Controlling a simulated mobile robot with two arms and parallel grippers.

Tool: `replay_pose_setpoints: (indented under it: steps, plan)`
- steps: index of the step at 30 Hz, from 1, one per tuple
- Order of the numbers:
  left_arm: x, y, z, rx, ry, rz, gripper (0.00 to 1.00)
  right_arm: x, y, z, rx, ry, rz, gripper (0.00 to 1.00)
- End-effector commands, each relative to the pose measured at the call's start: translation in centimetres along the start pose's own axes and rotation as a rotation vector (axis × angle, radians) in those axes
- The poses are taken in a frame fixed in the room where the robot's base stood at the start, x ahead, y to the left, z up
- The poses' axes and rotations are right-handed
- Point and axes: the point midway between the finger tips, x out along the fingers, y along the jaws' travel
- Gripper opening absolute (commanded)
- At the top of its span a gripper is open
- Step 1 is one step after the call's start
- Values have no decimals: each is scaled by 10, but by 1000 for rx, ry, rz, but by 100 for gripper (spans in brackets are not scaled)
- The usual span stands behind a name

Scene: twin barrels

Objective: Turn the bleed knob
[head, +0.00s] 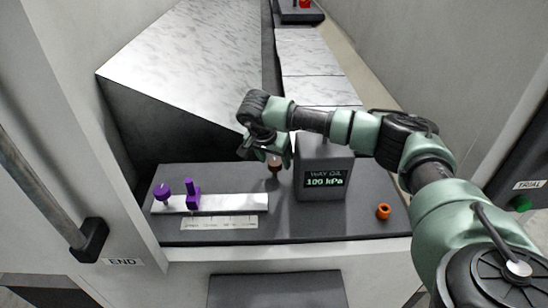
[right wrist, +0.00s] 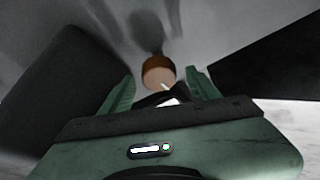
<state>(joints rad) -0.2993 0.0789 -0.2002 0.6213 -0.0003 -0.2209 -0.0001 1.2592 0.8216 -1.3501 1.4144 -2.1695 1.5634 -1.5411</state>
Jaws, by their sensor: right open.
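A small brown knob (head: 275,161) stands on the dark bench top, just left of the gauge box; no label shows on it, so I cannot tell for sure that it is the bleed knob. My right gripper (head: 264,151) is at this knob and partly covers it. In the right wrist view the fingers (right wrist: 163,84) are apart, with the round brown knob (right wrist: 158,70) showing between and beyond their tips. I see no contact. An orange ring-shaped part (head: 383,211) sits at the right of the bench. My left gripper is out of view.
The grey gauge box (head: 322,192) reads "WAY OIL 100 kPa" and stands close beside my right gripper. A marble-topped block (head: 190,50) rises behind.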

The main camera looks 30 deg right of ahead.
Motion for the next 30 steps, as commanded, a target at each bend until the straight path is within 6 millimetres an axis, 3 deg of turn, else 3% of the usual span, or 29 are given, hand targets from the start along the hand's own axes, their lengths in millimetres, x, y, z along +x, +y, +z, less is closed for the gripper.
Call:
replay_pose_setpoints:
  steps: [6, 12, 13, 22, 30]
  plan:
    - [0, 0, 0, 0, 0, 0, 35, 1, 0, 0, -1, 0, 0, 58]
    - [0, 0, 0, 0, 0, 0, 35, 0, 0, 0, -1, 0, 0, 3]
    - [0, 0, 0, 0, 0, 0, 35, 0, 0, 0, -1, 0, 0, 0]
    - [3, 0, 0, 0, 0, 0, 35, 1, 0, 1, 35, -1, 16, 0]
    - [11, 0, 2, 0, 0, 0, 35, 1, -2, 1, 184, -6, 77, 0]
